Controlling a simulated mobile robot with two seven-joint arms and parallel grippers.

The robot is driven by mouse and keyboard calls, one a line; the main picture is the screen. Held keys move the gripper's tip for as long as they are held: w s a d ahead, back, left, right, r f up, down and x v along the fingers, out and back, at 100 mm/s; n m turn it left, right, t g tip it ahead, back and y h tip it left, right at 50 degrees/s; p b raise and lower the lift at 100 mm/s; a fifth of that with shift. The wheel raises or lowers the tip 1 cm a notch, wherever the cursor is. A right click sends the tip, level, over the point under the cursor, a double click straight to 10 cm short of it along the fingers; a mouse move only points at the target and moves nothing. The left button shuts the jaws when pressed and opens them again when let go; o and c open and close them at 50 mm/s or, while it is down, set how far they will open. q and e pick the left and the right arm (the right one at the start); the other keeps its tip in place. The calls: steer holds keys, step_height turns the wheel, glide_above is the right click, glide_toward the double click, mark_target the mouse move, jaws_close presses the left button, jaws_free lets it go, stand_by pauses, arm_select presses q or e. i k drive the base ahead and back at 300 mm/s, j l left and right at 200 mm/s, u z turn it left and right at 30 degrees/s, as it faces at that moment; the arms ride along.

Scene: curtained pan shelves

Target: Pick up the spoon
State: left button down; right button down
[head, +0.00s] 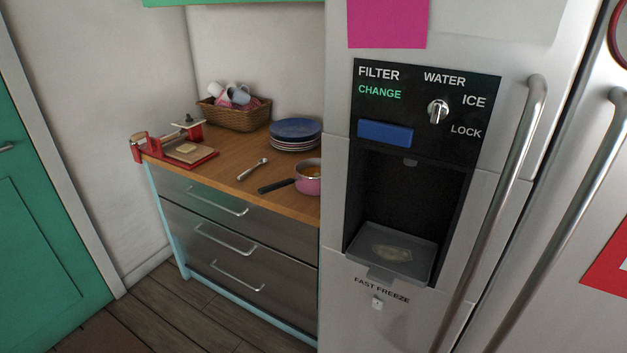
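A small metal spoon (253,169) lies on the wooden counter (222,178), near the middle and slanting up to the right. It lies left of a pink saucepan with a dark handle (307,178) and right of a red board. Nothing covers the spoon. Neither of my grippers shows in the head view.
Closed drawers (225,238) are below. A large fridge (335,260) borders the right side. Floor (165,315) is clear in front.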

mark_target(261, 162)
steer(key=i+j+z, duration=0.1)
steer(key=z, duration=0.25)
steer(key=j+z, duration=0.3)
steer(key=i+j+z, duration=0.1)
steer(key=z, duration=0.25)
steer(key=j+z, duration=0.35)
steer(key=j, duration=0.6)
steer(key=j+z, duration=0.1)
steer(key=j, duration=1.45)
